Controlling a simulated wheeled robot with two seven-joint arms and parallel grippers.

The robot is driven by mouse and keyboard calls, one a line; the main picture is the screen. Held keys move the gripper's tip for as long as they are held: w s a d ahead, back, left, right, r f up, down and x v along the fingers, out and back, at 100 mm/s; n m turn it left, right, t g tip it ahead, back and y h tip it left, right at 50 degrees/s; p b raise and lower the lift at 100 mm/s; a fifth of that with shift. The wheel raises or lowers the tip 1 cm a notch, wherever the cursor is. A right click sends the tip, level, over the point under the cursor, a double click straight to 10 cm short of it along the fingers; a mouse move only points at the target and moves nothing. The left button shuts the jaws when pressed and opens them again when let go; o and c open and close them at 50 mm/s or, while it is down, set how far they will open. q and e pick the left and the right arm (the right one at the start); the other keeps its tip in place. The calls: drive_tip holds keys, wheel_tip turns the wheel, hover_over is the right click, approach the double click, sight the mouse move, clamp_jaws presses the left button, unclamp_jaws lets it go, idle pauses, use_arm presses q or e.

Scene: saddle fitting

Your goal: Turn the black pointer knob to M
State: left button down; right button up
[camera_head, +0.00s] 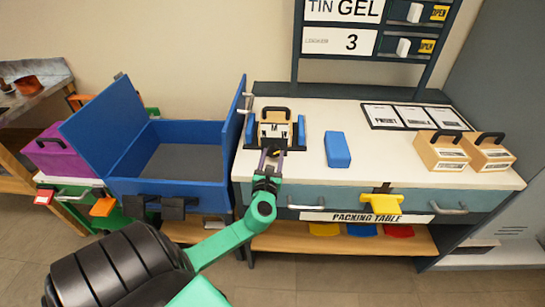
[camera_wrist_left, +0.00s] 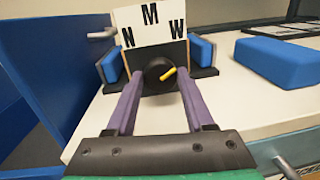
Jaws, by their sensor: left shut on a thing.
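The black pointer knob (camera_wrist_left: 155,80) is on the dark front of a small fixture below a pale plate with the letters N, M and W. The lettered plate (camera_wrist_left: 150,27) also shows in the head view (camera_head: 272,130). My left gripper (camera_wrist_left: 160,77) has its purple fingers on either side of the knob, shut on it. In the head view the gripper (camera_head: 270,155) hides most of the knob. My right gripper is not in view.
Blue blocks flank the fixture on the white packing table (camera_head: 380,165). A loose blue block (camera_head: 338,149) lies to its right. A blue open bin (camera_head: 165,160) stands left. Two tan boxes with black handles (camera_head: 442,150) and label cards (camera_head: 415,117) are at the right.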

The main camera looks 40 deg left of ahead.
use_arm(q)
drive_tip(key=shift+f, duration=0.1)
drive_tip(key=shift+f+n+b, duration=0.2)
drive_tip(key=shift+n+b, duration=0.9)
drive_tip(key=shift+b, duration=0.15)
drive_tip(key=n+b, duration=0.5)
drive_tip(key=shift+f+n+y, duration=0.1)
drive_tip(key=shift+n+y, duration=0.2)
drive_tip(key=n+b, duration=0.2)
drive_tip(key=n, duration=0.1)
drive_tip(key=shift+b, duration=0.35)
drive_tip(key=shift+n+y+b, duration=0.3)
drive_tip(key=shift+n+b, duration=0.15)
drive_tip(key=shift+n, duration=0.35)
drive_tip(key=shift+r, duration=0.2)
drive_tip(key=shift+c, duration=1.4)
unclamp_jaws()
